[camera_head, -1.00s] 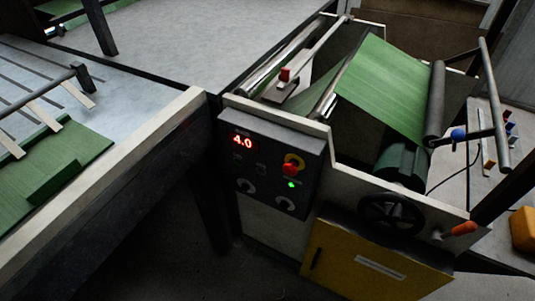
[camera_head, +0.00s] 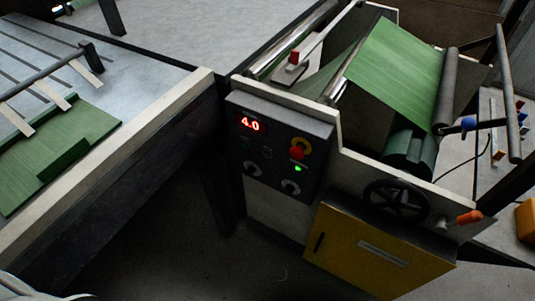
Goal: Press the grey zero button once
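The dark control panel (camera_head: 277,150) is on the near face of the machine, with a red display (camera_head: 250,124) reading 4.0. Two small dark square buttons show faintly below the display, one at left (camera_head: 246,141) and one to its right (camera_head: 267,152). Their marks are too dim to read, so I cannot tell which is the grey zero button. A red mushroom button (camera_head: 296,152) on a yellow ring, a lit green lamp (camera_head: 298,168) and two round pale-edged knobs are also on the panel. Neither gripper is in view.
A pale-edged table (camera_head: 150,125) with green sheet pieces (camera_head: 60,150) stands left of the panel. A green web (camera_head: 395,65) runs over rollers behind it. A black handwheel (camera_head: 396,200) and yellow cabinet door (camera_head: 375,250) are lower right. Dark floor lies in front.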

